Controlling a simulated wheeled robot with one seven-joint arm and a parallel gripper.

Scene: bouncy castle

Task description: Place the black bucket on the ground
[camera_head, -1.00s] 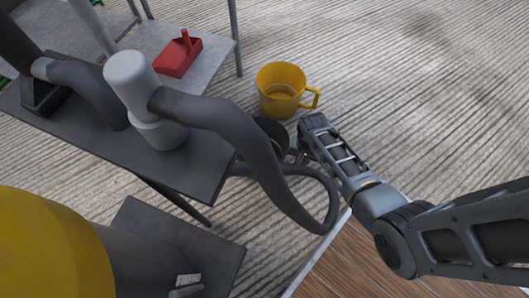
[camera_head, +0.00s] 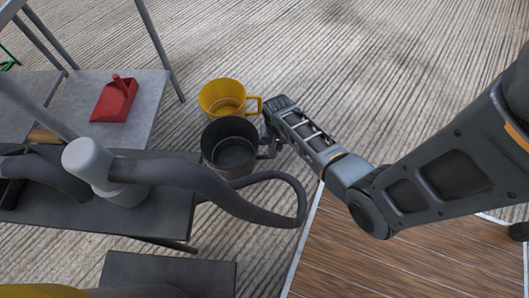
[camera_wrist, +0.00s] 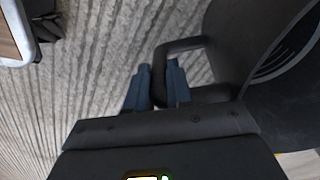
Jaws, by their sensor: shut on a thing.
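The black bucket (camera_head: 232,150) is in the head view, left of my gripper (camera_head: 268,140), with its open top facing up. Its side and handle also show at the right of the wrist view (camera_wrist: 290,85). In the wrist view my gripper's two blue-grey fingers (camera_wrist: 160,88) are at the bucket's handle and shut on it. The ribbed ground (camera_head: 370,60) lies below. I cannot tell whether the bucket's base touches it.
A yellow bucket (camera_head: 222,98) stands on the ground just behind the black one. A dark table with a thick grey hose (camera_head: 190,172) is at the left. A red dustpan (camera_head: 115,98) lies on a grey shelf. A wooden platform (camera_head: 370,250) is at lower right. Ground at upper right is clear.

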